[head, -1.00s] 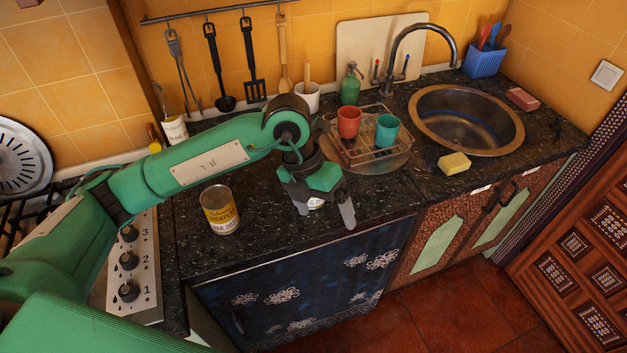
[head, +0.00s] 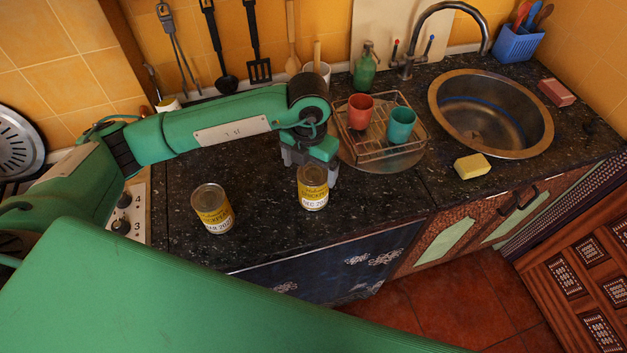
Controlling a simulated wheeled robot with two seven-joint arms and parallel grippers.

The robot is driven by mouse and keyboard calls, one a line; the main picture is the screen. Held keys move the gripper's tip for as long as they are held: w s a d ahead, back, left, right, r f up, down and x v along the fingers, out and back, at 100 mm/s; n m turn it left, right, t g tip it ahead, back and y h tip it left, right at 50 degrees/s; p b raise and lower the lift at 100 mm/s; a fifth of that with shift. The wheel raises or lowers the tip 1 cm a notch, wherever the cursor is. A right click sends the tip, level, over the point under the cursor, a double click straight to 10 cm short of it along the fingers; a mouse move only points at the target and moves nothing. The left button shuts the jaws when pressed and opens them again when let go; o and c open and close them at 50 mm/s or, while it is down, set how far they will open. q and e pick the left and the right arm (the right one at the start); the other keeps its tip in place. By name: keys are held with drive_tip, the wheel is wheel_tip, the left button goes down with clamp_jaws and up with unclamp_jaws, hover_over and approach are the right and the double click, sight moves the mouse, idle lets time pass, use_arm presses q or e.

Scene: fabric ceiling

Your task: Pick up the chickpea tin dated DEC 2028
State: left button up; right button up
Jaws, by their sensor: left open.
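Two yellow-labelled chickpea tins stand upright on the dark speckled worktop. The tin on the right (head: 313,188) has a date that starts DEC 202; its last digit is not clear. The tin on the left (head: 212,209) has a date that seems to read MAR 202 and is turned a little. My left gripper (head: 314,170) is open and low, right behind the DEC tin. The tin hides much of its fingers; one finger shows at the tin's right side. I cannot tell whether they touch. My right gripper is not in view.
A wire rack (head: 378,143) with a red cup (head: 360,110) and a teal cup (head: 401,125) stands to the right behind the gripper. Beyond are a sink (head: 491,112) and a yellow sponge (head: 472,167). The worktop between the tins is clear.

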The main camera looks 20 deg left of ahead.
sight(313, 173)
use_arm(q)
drive_tip(key=shift+w+f, duration=0.1)
drive_tip(key=shift+f, duration=0.45)
drive_tip(key=shift+w+f, duration=0.15)
drive_tip(key=shift+f, duration=0.15)
drive_tip(key=shift+d+f+p, duration=0.3)
drive_tip(key=shift+f+p, duration=0.65)
drive_tip(key=shift+p, duration=0.1)
wheel_tip(313, 173, down, 2)
drive_tip(key=shift+d+f+p, duration=0.1)
drive_tip(key=shift+f+p, duration=0.1)
drive_tip(key=shift+p, duration=0.3)
drive_tip(key=shift+f, duration=0.55)
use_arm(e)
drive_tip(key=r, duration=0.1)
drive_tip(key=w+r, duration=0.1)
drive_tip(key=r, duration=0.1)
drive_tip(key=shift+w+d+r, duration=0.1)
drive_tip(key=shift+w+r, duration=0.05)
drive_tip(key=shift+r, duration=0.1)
use_arm(q)
drive_tip(key=c, duration=1.4)
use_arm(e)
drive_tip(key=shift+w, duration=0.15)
